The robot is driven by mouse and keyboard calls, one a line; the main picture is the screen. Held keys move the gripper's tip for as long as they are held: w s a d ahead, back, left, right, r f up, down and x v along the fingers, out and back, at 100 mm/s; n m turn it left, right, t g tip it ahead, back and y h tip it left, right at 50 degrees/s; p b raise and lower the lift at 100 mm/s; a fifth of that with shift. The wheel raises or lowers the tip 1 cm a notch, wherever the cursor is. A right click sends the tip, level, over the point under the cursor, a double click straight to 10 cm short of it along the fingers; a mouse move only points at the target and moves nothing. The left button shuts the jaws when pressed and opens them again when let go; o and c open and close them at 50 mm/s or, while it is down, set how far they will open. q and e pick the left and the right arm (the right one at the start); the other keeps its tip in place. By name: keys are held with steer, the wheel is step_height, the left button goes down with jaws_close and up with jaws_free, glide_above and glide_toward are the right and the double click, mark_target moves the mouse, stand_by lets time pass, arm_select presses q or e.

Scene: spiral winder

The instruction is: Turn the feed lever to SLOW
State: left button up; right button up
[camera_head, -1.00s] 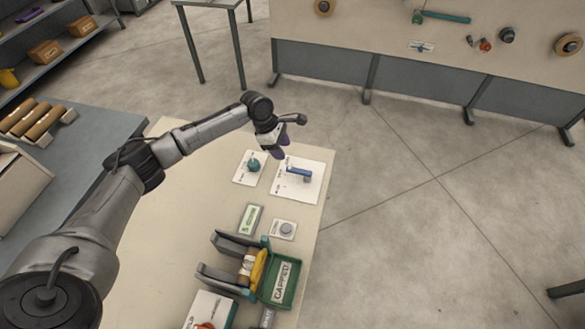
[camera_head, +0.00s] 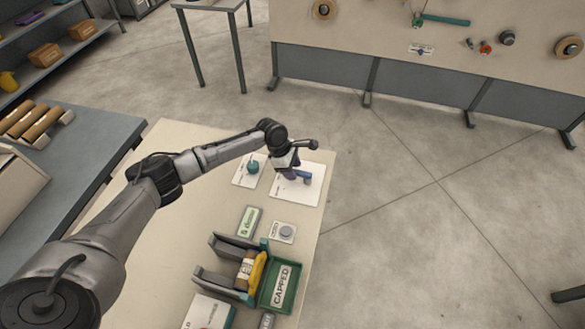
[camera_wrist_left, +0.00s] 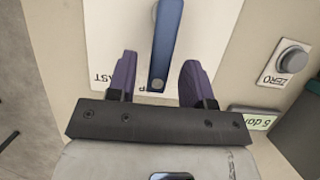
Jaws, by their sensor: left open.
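The feed lever (camera_head: 304,177) is a blue bar on a white plate (camera_head: 312,195) near the far right corner of the bench. In the left wrist view, the lever (camera_wrist_left: 167,38) points down the picture toward a label ending in P, partly hidden by the lever. A label ending in AST shows on the plate's left. A SLOW mark is not readable. My left gripper (camera_head: 289,173) is over the plate, partly covering the lever. In the wrist view, its purple fingers (camera_wrist_left: 157,82) are open, one on each side of the lever's free end, with gaps on both sides. My right gripper is not in view.
A teal knob (camera_head: 253,168) stands on a card left of the lever plate. Nearer are a ZERO button (camera_head: 286,232), a green display (camera_head: 249,220), a cradle with a roll (camera_head: 246,266) and a green CAPPED tray (camera_head: 270,292). The bench's left part is clear.

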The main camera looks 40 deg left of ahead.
arm_select(q)
steer(key=shift+c, duration=0.2)
jaws_close()
steer(key=shift+r, duration=0.1)
